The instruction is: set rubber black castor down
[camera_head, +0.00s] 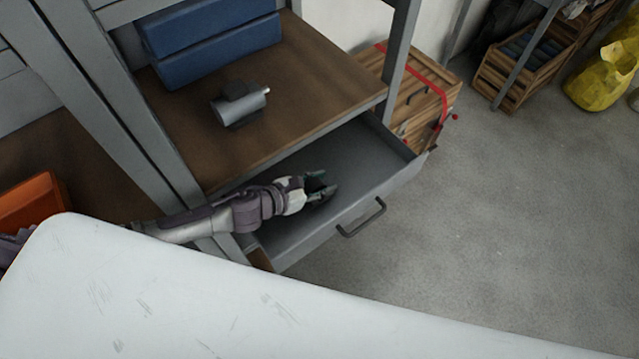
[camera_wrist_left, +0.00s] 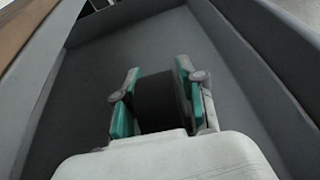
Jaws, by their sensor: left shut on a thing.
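My left gripper (camera_head: 322,188) is inside the open grey drawer (camera_head: 362,158), low over its floor. In the left wrist view its green-padded fingers (camera_wrist_left: 160,101) are closed on the two sides of the black castor (camera_wrist_left: 157,103). The castor shows as a dark, rounded block between the pads, and its lower part is hidden by the gripper body. I cannot tell whether it touches the drawer floor. In the head view the castor is a small dark shape, mostly hidden by the fingers. My right gripper is not in view.
Above the drawer, a wooden shelf (camera_head: 316,113) holds a grey motor-like cylinder (camera_head: 240,104) and blue boxes (camera_head: 217,40). The drawer front has a handle (camera_head: 362,218). A strapped wooden crate (camera_head: 428,92) stands behind. A white surface (camera_head: 200,300) fills the foreground. The rest of the drawer looks empty.

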